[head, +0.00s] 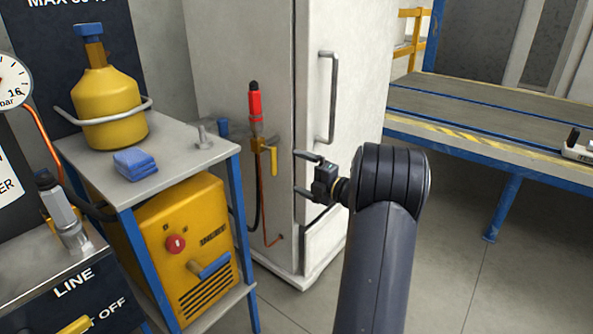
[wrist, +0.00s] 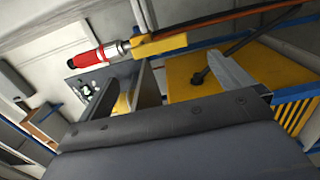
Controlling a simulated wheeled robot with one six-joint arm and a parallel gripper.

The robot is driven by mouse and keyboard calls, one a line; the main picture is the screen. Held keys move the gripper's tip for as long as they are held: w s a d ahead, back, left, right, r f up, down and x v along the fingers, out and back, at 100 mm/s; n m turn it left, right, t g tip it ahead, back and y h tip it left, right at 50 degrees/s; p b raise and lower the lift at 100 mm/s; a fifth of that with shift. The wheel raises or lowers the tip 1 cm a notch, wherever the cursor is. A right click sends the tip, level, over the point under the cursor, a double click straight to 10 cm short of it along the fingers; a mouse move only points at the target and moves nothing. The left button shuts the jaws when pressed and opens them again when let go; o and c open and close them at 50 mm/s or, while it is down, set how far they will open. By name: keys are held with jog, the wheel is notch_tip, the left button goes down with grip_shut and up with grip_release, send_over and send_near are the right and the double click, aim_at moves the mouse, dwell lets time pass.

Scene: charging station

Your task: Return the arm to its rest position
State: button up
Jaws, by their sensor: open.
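My gripper (head: 303,173) is at the end of my dark arm, right of centre in the head view. Its two fingers point left and stand apart, with nothing seen between them. It is in front of the white cabinet (head: 330,30). The red-tipped connector (head: 254,103) stands upright just left of the fingers, above a yellow-handled valve (head: 273,162), and appears clear of them. In the wrist view, my gripper (wrist: 165,88) has its fingers spread wide, and the red connector (wrist: 92,57) shows beyond them.
The cabinet has a long handle (head: 333,98). A workbench (head: 480,110) stands at right; the floor before it is clear.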

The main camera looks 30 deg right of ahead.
aim_at(274, 162)
jog(key=shift+w, duration=0.1)
jog(key=b+x, duration=0.3)
jog(key=x, duration=0.8)
jog(key=shift+f, duration=0.1)
jog(key=shift+m+p, duration=0.3)
jog(key=shift+p, duration=0.05)
jog(key=shift+s, duration=0.2)
